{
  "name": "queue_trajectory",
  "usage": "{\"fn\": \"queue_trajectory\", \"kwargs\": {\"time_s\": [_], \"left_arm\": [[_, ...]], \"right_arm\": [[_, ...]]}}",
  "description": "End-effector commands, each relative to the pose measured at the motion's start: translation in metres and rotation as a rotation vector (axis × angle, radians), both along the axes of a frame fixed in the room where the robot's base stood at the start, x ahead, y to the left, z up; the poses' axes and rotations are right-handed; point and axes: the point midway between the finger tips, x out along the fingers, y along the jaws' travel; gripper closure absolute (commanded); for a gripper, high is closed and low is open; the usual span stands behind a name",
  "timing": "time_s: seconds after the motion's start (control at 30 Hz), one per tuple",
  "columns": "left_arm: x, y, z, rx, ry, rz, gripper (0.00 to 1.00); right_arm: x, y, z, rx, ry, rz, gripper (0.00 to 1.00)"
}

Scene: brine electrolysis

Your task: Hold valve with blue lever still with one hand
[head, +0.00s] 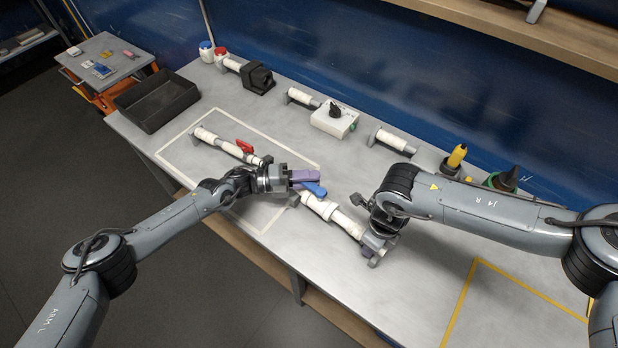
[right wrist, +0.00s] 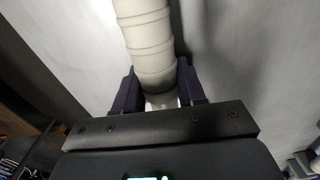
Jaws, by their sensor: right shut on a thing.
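In the head view the valve with the blue lever (head: 316,189) sits on a white pipe (head: 328,209) on the bench. My left gripper (head: 308,179) is right beside the blue lever, its purple fingers overlapping it in the picture; I cannot tell whether they touch it or how far apart they are. My right gripper (head: 372,247) is at the lower right end of this pipe. In the right wrist view its two dark fingers (right wrist: 158,92) close on either side of the white ribbed pipe end (right wrist: 150,50). The valve body is partly hidden by my left gripper.
A valve with a red lever (head: 243,146) lies on a white pipe inside the pale taped outline. A white box with a black knob (head: 335,120), a black block (head: 258,77) and more pipe pieces stand along the back. A black tray (head: 157,101) is at left. The yellow-taped area (head: 515,310) looks clear.

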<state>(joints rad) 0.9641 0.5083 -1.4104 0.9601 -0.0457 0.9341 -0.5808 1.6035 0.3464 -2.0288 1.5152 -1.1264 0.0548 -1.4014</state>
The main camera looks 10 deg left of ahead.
Motion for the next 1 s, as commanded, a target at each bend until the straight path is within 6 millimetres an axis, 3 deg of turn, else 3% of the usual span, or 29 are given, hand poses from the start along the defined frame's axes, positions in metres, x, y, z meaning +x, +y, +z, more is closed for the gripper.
{"fn": "queue_trajectory", "kwargs": {"time_s": [0.13,0.27,0.3,0.73,1.0], "left_arm": [[0.0,0.0,0.0001,0.0,0.0,0.0,0.79],[0.0,0.0,0.0001,0.0,0.0,0.0,0.99],[-0.0001,0.0,0.0001,0.0,0.0,0.0,1.0],[-0.0013,0.0001,-0.0006,-0.001,0.001,0.011,1.0],[-0.0071,0.0036,-0.0028,-0.002,0.004,0.116,1.0]], "right_arm": [[0.0003,0.0001,0.0003,0.001,-0.001,0.0,1.0],[0.0002,0.0001,0.0003,0.001,-0.001,0.0,1.0],[0.0002,0.0001,0.0003,0.001,-0.001,0.0,1.0],[0.0002,0.0002,0.0002,0.001,-0.001,0.0,1.0],[0.0002,0.0006,0.0002,0.001,-0.001,0.001,1.0]]}}
